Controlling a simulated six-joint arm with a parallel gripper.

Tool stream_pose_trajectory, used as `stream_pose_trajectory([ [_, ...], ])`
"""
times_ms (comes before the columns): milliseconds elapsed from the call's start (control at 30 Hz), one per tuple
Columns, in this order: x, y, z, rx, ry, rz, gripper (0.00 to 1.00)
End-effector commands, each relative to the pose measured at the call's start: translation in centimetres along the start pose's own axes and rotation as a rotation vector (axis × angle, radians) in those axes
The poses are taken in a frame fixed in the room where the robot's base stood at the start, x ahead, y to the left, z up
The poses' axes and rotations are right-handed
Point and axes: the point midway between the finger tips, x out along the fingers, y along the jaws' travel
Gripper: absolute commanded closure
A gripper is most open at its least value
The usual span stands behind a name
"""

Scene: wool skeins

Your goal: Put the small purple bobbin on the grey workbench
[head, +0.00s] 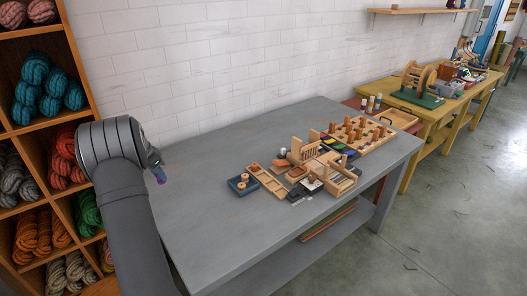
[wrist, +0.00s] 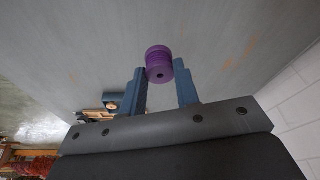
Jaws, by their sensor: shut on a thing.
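The small purple bobbin (wrist: 159,63) is held between the fingertips of my gripper (wrist: 163,85) in the wrist view. Its round end with a dark centre hole faces the camera. The grey bench top fills the background behind the bobbin in the wrist view. I cannot tell how far the bobbin is from the bench surface.
Wooden tools, trays and a peg rack (head: 358,132) cover the right-centre of the bench. A small blue tray (head: 242,184) stands at their left. The bench's left and front areas are clear. A shelf of wool skeins (head: 45,85) stands at left, and a white brick wall (head: 200,60) behind.

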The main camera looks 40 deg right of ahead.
Motion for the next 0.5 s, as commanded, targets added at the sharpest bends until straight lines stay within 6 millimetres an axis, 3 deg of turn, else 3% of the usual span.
stream_pose_trajectory([
  [33, 0.6, 1.9, -2.4, 0.077, 0.0, 0.021, 0.96],
  [200, 2.3, 8.4, -8.9, 0.338, 0.001, 0.093, 0.96],
  [500, 4.7, 21.8, -18.2, 0.803, 0.0, 0.223, 0.96],
])
